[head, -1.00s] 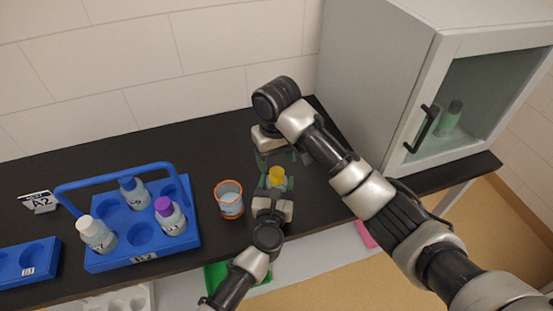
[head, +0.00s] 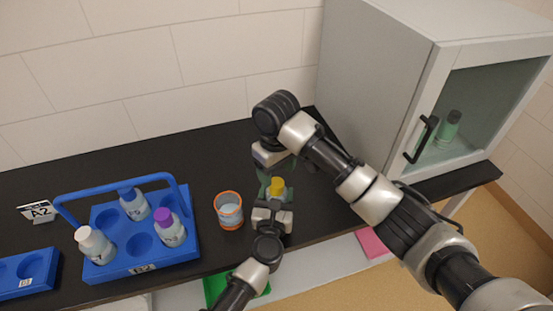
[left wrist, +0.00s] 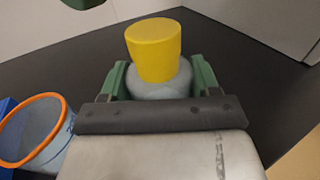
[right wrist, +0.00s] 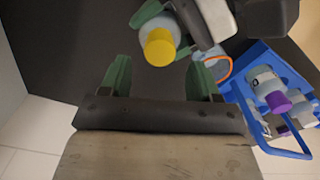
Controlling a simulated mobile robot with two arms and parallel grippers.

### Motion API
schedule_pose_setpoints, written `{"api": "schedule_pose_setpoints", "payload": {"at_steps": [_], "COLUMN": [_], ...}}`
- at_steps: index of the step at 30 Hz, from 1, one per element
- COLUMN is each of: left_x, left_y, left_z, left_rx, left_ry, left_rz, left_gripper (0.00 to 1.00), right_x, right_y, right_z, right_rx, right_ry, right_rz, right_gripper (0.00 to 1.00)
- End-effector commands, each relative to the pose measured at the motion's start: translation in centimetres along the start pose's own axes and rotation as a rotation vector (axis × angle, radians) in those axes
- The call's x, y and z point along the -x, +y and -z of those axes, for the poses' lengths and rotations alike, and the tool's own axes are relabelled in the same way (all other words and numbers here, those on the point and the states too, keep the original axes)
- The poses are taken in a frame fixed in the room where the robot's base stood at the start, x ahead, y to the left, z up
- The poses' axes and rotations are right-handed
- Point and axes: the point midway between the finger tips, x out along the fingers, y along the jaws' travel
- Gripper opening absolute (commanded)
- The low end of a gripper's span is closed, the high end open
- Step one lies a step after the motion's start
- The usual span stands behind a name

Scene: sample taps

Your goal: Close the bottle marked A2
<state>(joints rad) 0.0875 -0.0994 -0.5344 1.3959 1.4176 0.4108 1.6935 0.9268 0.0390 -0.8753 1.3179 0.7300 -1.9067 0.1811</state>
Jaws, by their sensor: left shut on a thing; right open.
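A bottle with a yellow cap (head: 277,184) is held upright in my left gripper (head: 274,197), which is shut around its body. In the left wrist view the yellow cap (left wrist: 154,50) sits on top of the pale bottle body (left wrist: 162,88). No label shows on this bottle, so I cannot tell whether it is A2. My right gripper (head: 277,166) is open and empty, just behind and above the bottle. In the right wrist view the yellow cap (right wrist: 159,47) lies beyond the open fingers, not gripped.
A blue carrier (head: 190,240) with several capped bottles stands left. An orange-rimmed cup (head: 229,211) stands between it and my left gripper. A card reading A2 (head: 38,211) stands at far left.

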Motion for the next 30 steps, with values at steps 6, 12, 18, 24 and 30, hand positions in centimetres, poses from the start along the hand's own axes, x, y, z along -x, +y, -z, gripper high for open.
{"api": "schedule_pose_setpoints", "payload": {"at_steps": [6, 12, 18, 24, 30], "left_x": [0.0, 0.0, 0.0, 0.0, 0.0], "left_y": [0.0, 0.0, 0.0, 0.0, 0.0], "left_z": [0.0, 0.0, 0.0, 0.0, 0.0], "left_rx": [0.000, 0.000, 0.000, 0.000, 0.000], "left_ry": [0.000, 0.000, 0.000, 0.000, 0.000], "left_rz": [0.000, 0.000, 0.000, 0.000, 0.000], "left_gripper": [0.00, 0.00, 0.00, 0.00, 0.00], "right_x": [-3.0, -4.0, -4.0, -4.0, -4.0], "right_y": [0.0, 0.0, 0.0, 0.0, 0.0], "right_z": [0.0, 0.0, 0.0, 0.0, 0.0], "right_rx": [-0.001, -0.001, -0.001, -0.001, -0.001], "right_ry": [-0.001, 0.001, 0.001, 0.001, 0.001], "right_rz": [0.000, 0.000, -0.001, -0.001, -0.001], "right_gripper": [0.62, 0.62, 0.62, 0.39, 0.10]}}
